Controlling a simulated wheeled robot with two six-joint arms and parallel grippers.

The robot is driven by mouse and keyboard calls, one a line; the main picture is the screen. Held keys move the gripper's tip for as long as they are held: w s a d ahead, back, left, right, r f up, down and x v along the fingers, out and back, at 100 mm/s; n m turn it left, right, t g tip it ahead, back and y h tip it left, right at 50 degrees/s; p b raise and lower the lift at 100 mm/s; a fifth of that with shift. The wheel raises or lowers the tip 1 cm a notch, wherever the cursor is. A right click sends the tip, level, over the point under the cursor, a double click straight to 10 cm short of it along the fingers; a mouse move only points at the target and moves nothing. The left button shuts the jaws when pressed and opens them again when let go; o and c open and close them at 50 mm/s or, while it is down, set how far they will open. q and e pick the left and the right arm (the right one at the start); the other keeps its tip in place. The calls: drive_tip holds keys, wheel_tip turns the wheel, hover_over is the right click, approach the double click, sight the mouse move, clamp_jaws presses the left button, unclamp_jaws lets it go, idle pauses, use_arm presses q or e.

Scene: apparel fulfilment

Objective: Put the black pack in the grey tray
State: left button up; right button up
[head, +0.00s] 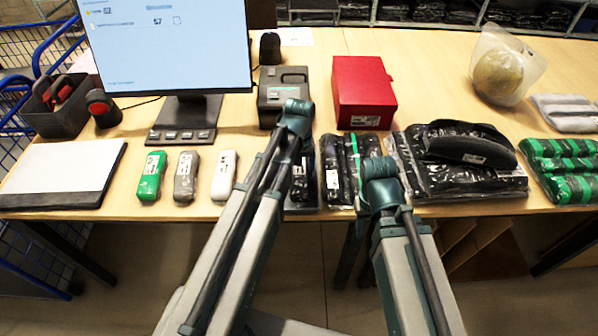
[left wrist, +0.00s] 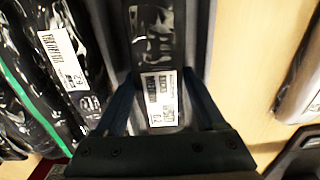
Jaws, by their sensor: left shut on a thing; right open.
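The black pack (left wrist: 150,30) is a glossy dark pack with a white barcode label. In the left wrist view it lies between the two fingers of my left gripper (left wrist: 162,112), which is shut on it. Grey walls of the tray (left wrist: 205,35) run along both sides of the pack, which appears to be inside or just above the tray. In the head view the pack (head: 300,188) shows only partly, beside my left arm. That arm covers much of the tray and the left gripper. My right arm reaches up at centre right, but its gripper fingers are hidden.
Dark wrapped packs (head: 348,165) lie just right of the tray, with a larger black pack (head: 460,165) beyond. Green (head: 151,176), grey (head: 186,175) and white (head: 223,174) pouches lie left. A red box (head: 363,92) and black device (head: 284,92) stand behind.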

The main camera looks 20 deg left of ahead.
sight(299, 170)
use_arm(q)
drive_tip(key=shift+f, duration=0.2)
drive_tip(key=o, duration=1.1)
drive_tip(key=shift+r, duration=0.15)
wheel_tip(299, 170, up, 12)
drive_tip(key=p, duration=1.2)
drive_tip(key=s+d+m+y, duration=0.1)
drive_tip(key=s+d+m, duration=0.6)
drive_tip(key=s+d, duration=0.3)
drive_tip(key=s, duration=0.4)
drive_tip(key=shift+s+d, duration=0.15)
drive_tip(key=shift+d, duration=0.1)
drive_tip(key=shift+r, duration=0.1)
